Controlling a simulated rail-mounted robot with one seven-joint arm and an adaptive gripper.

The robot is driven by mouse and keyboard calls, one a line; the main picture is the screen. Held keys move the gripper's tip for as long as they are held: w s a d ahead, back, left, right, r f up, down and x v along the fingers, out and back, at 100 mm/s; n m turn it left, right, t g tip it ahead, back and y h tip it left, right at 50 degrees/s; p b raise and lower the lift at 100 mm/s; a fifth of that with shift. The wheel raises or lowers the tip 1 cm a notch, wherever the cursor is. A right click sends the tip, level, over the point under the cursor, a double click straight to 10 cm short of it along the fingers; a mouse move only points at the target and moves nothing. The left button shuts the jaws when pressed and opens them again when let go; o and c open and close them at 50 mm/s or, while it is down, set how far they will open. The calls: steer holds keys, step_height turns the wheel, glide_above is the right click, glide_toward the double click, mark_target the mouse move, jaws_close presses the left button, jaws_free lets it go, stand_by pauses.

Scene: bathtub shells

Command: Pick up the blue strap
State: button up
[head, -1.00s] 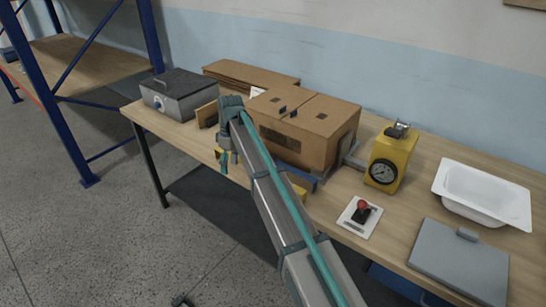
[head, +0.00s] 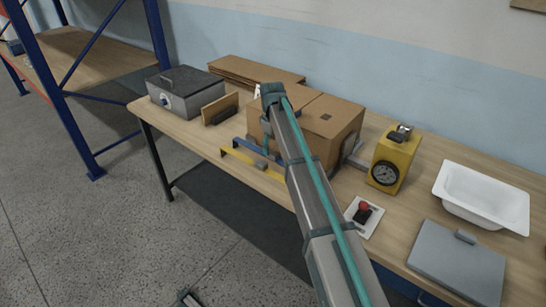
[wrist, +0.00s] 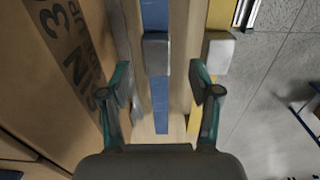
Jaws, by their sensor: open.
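The blue strap (head: 240,140) lies flat on the workbench in front of the cardboard box, with a yellow strap (head: 250,164) nearer the front edge. In the wrist view the blue strap (wrist: 160,118) runs vertically in the picture, with a grey block (wrist: 156,55) on it. My gripper (wrist: 160,82) is open and empty. Its fingers are on either side of the blue strap's line, with the grey block a little beyond the fingertips. In the head view my arm hides part of the gripper and of the strap. The height above the strap is hard to tell.
The cardboard box (head: 330,122) stands close beside the strap, left of my gripper in the wrist view. A grey case (head: 185,92) and a wooden block (head: 219,108) are to the left. A yellow gauge box (head: 393,160) and white tub (head: 482,197) are to the right.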

mark_target(273, 153)
steer(key=shift+w+d+f+p, duration=0.1)
steer(key=shift+f+p, duration=0.35)
steer(key=shift+f, duration=0.8)
steer(key=shift+d+f+p, duration=0.1)
steer(key=shift+f+p, duration=0.35)
steer(key=shift+f, duration=0.75)
jaws_close()
steer(key=shift+r, duration=0.15)
